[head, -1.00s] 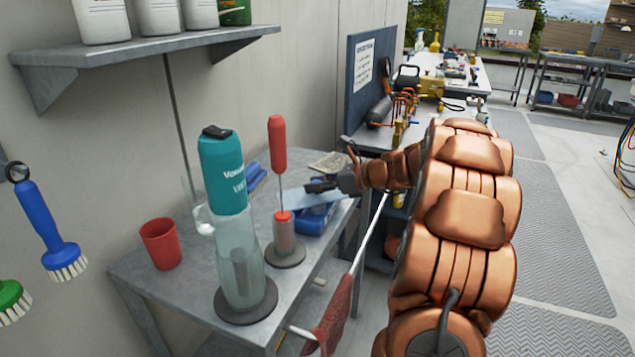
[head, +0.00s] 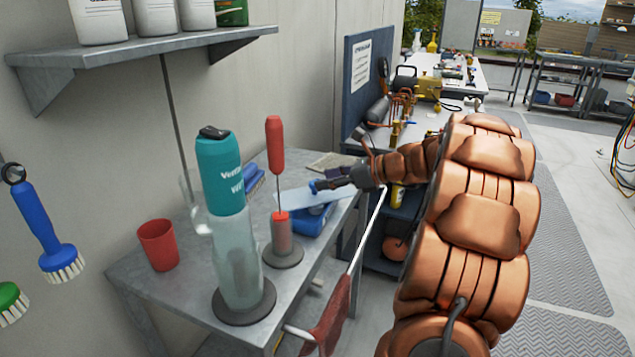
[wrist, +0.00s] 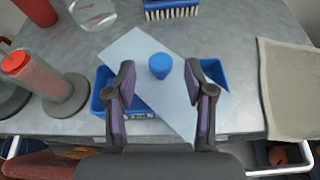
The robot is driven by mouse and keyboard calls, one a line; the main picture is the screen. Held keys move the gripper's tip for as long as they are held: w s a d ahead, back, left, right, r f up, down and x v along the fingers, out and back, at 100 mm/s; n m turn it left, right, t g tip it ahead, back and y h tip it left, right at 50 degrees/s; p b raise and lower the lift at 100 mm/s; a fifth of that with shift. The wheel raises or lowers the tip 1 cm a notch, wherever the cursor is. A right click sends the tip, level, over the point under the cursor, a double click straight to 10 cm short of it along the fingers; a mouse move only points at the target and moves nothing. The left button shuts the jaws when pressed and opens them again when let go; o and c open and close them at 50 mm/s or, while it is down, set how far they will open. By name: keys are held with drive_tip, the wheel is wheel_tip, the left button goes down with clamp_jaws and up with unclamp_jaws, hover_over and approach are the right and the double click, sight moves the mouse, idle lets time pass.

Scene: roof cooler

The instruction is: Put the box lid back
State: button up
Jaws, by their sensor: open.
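The pale flat lid (wrist: 133,50) with a round blue knob (wrist: 160,65) lies askew across the blue box (wrist: 105,78). In the wrist view it is turned diagonally, so the box's left and right ends show beside it. The lid (head: 293,197) and box (head: 318,222) also show in the head view, at the bench's far end. My gripper (wrist: 160,78) is open, with one finger on each side of the knob and gaps between. In the head view my gripper (head: 328,183) is just above the lid; whether the lid touches the rim is unclear.
A clear glass (wrist: 92,12), blue brush (wrist: 171,8) and folded cloth (wrist: 290,88) surround the box. A rail (head: 365,235) runs along the bench front.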

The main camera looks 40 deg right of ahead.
drive_tip(key=v, duration=0.8)
idle(0.8)
